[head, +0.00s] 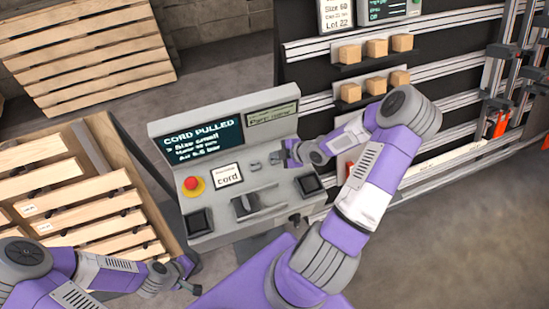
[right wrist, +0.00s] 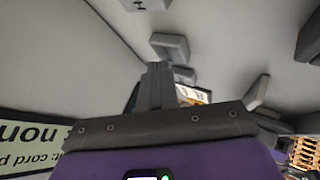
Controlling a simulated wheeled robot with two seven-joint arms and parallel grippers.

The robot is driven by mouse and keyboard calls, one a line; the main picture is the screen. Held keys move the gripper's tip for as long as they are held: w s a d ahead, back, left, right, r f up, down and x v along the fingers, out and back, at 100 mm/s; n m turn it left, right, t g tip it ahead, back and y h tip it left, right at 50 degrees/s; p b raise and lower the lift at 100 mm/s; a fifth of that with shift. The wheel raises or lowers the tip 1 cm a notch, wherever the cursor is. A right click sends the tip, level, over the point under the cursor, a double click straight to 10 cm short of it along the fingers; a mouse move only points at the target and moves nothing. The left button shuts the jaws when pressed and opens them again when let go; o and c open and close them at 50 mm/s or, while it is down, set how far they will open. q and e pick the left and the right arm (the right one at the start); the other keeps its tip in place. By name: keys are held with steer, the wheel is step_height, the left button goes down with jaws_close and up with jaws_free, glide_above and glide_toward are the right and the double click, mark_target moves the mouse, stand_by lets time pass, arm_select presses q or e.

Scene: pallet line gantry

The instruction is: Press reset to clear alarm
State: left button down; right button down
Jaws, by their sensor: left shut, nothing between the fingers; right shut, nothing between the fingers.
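The grey control console (head: 235,222) stands in the middle of the head view. Its dark screen (head: 200,142) reads "CORD PULLED" with smaller lines below. On the sloped panel are small grey controls (head: 255,167) just left of my right gripper; which one is reset cannot be read. My right gripper (head: 280,156) is shut and empty, low over the panel's upper right. In the right wrist view its fingers (right wrist: 155,85) point toward the panel near a grey block-like control (right wrist: 170,45); contact cannot be told. My left gripper (head: 192,287) is shut and empty, below left of the console.
The panel also carries a red mushroom button (head: 193,184), a white "cord" card (head: 227,176), black square buttons (head: 198,221) and a grey lever (head: 243,204). Wooden pallets (head: 85,50) stand left and behind. A rack with wooden blocks (head: 350,54) is at right. Floor at lower right is clear.

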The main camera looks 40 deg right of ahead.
steer(key=shift+f+b, duration=0.3)
steer(key=shift+f, duration=0.1)
stand_by(0.5)
steer(key=shift+r+p, duration=0.9)
step_height(320, 180, up, 5)
steer(key=p, duration=0.5)
steer(key=shift+r, duration=0.1)
stand_by(0.4)
